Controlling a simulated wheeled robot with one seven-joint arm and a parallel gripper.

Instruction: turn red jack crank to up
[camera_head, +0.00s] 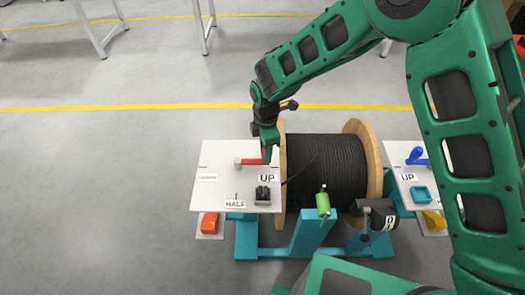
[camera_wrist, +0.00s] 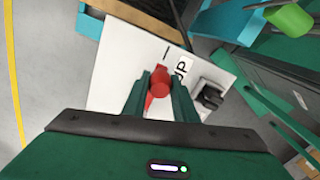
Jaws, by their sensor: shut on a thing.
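The red jack crank (camera_head: 252,161) is on the white panel (camera_head: 212,152) left of the cable reel. Its arm points right from a grey hub, its outer end just above the UP label (camera_head: 267,178). The HALF label (camera_head: 235,204) is at the panel's front edge and another small label is at its left. My gripper (camera_head: 268,150) reaches down over the crank's outer end. In the wrist view, my gripper (camera_wrist: 163,88) is shut on the crank's round red knob (camera_wrist: 160,79), which sits between the fingers. The fingers hide part of the crank arm.
A black clamp-like part (camera_head: 262,195) sits on the panel near the UP label. The cable reel (camera_head: 325,165) stands close on the right in a teal stand (camera_head: 307,235) with a green handle (camera_head: 323,204). A blue crank (camera_head: 416,156) is on the right panel. Floor on the left is clear.

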